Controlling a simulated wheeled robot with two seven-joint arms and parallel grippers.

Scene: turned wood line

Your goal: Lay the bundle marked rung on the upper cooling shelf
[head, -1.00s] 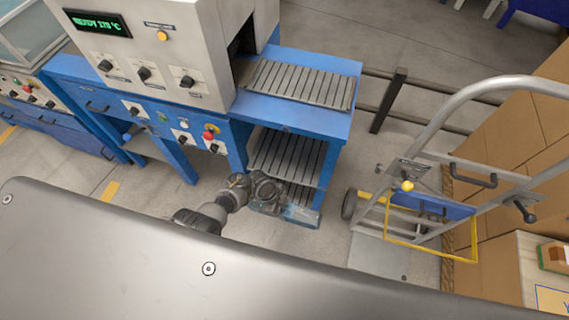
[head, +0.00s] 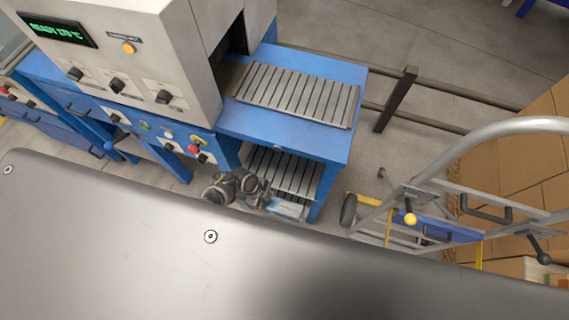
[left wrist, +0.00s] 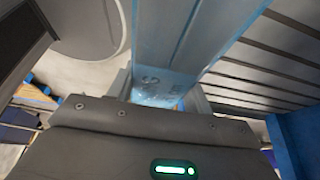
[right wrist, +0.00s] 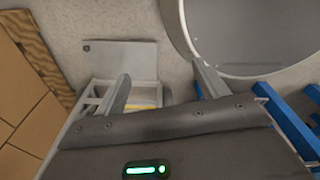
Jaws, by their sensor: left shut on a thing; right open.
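My left gripper (head: 264,200) is shut on a bundle (head: 288,209) in clear bluish wrap, low in front of the blue cooling stand. The bundle fills the middle of the left wrist view (left wrist: 180,45); its dark letters are upside down and I cannot read them. The upper cooling shelf (head: 290,168), with grey slats, is under the blue top, just beyond the bundle. Slats also show right of the bundle in the left wrist view (left wrist: 265,65). I cannot tell whether bundle and shelf touch. My right gripper (right wrist: 163,90) is open and empty, over the floor.
A slatted bed (head: 300,94) lies on the blue stand top (head: 330,140), beside the grey machine (head: 110,60). A dark rail post (head: 397,98) stands behind. A hand truck (head: 445,155) and cardboard boxes (head: 515,165) are at right, with floor between.

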